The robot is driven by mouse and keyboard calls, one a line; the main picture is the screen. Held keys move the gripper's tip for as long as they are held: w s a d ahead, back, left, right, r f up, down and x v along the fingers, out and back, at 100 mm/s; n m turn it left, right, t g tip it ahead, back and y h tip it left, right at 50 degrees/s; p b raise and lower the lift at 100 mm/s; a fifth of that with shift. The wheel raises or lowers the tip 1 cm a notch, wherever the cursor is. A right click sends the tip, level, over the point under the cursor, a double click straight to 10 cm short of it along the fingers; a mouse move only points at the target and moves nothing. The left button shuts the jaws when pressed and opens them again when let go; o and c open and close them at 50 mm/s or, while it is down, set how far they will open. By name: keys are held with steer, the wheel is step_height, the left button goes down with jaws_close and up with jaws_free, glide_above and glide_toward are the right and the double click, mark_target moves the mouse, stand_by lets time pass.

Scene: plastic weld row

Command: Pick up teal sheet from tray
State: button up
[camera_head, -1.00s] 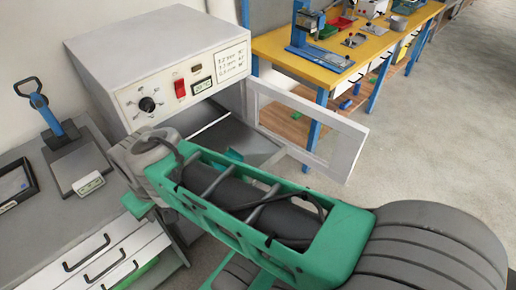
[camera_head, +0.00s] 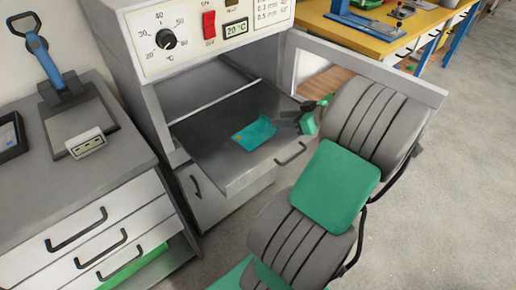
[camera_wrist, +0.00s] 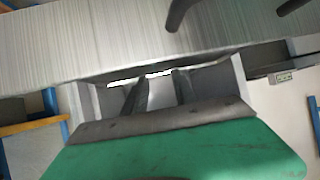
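The teal sheet (camera_head: 254,134) lies on the grey metal tray (camera_head: 222,166) of the open oven, around the middle of the tray's visible surface. A small orange mark shows on its left part. My gripper (camera_head: 282,121) is at the tray's right side, a little to the right of the sheet and apart from it. In the wrist view two dark fingers (camera_wrist: 160,88) stand apart with nothing between them, so it is open. The sheet cannot be made out in the wrist view.
The oven (camera_head: 195,35) has a dial and a display reading 20 °C. Its open door (camera_head: 370,68) stands close behind my arm. A grey drawer cabinet (camera_head: 60,215) with a blue-handled press (camera_head: 48,62) stands at left. A yellow bench (camera_head: 370,38) is behind; floor at right is clear.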

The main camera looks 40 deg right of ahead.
mark_target(255, 131)
steer(key=shift+s+d+f+t, duration=0.2)
steer(key=shift+s+d, duration=0.15)
steer(key=shift+d, duration=0.1)
steer(key=shift+s+d+f+t, duration=0.15)
steer(key=shift+s+d+t, duration=0.05)
steer(key=shift+s+d, duration=0.2)
steer(key=shift+w, duration=0.25)
steer(key=x, duration=0.2)
steer(key=b+x, duration=0.1)
steer(key=x, duration=0.4)
steer(key=shift+a+r, duration=0.2)
steer(key=shift+a, duration=0.05)
jaws_close()
